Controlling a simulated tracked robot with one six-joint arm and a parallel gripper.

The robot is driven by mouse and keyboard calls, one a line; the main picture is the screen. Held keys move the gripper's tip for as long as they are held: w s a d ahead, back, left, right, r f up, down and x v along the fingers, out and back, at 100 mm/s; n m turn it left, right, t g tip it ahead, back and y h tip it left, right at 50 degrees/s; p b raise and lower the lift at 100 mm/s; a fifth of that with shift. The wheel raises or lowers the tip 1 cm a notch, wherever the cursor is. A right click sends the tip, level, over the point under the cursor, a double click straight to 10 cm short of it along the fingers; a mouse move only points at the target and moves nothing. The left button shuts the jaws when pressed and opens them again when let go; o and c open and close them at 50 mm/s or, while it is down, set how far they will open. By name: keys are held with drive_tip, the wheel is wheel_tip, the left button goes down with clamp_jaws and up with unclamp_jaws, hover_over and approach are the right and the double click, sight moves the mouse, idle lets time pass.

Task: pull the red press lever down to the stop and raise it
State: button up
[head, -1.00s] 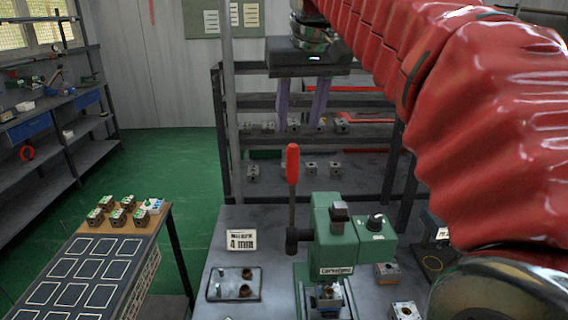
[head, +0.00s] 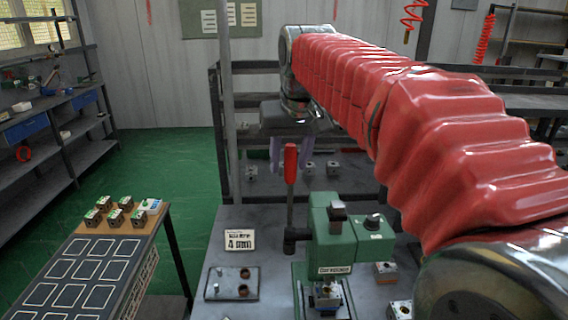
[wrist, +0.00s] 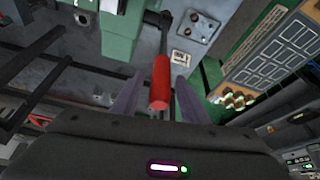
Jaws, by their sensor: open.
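The red lever handle (head: 290,163) stands upright on a dark rod, rising from a pivot at the left of the green press (head: 335,240). My gripper (head: 292,172) is open, its two purple-grey fingers pointing down just past the handle's top in the head view. In the wrist view the red handle (wrist: 160,84) lies between the two spread fingers, with a visible gap on each side and no contact seen. A valve block (head: 326,298) sits under the press head. How deep the handle reaches between the fingers is hard to tell.
A sign card (head: 240,240) and a metal plate with pins (head: 232,284) stand left of the press. More blocks (head: 386,270) lie to its right. A side table (head: 92,262) holds several blocks at left. A dark shelf rack (head: 345,128) stands behind.

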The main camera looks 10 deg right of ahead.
drive_tip(key=shift+x, duration=0.8)
drive_tip(key=shift+c, duration=0.2)
clamp_jaws()
drive_tip(key=shift+a, duration=0.15)
